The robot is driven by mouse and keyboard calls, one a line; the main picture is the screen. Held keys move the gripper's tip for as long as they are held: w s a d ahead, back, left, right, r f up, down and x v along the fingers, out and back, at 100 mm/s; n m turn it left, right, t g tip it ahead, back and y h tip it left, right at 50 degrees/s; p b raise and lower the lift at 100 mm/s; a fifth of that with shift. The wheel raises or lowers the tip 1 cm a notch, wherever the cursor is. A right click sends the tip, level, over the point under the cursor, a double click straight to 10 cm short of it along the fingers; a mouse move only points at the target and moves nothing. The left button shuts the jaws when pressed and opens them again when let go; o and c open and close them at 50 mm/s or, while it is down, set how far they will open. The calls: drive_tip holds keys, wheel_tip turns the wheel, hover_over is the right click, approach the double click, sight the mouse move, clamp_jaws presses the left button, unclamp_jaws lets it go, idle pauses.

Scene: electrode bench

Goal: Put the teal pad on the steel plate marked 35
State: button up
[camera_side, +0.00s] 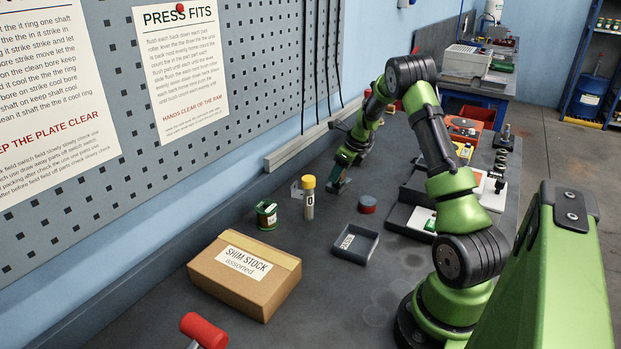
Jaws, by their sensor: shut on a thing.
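My gripper (341,177) is low over the bench in the middle of the view, at the end of my green arm. It is shut on a small bluish-green piece (336,187), which looks like the teal pad; it is small and partly covered by the fingers. I cannot tell whether the piece touches the surface below it. A small pale metal piece (296,189) stands just left of the gripper, behind the yellow-capped tube. I cannot make out a steel plate marked 35 or read that number anywhere.
A yellow-capped tube (308,199), a green tin (267,215) and a shim stock box (243,276) stand left of the gripper. A red-headed mallet (203,331) lies in front.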

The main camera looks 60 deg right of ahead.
drive_tip(key=o, duration=1)
drive_tip(key=shift+f, duration=0.1)
drive_tip(key=shift+o, duration=0.2)
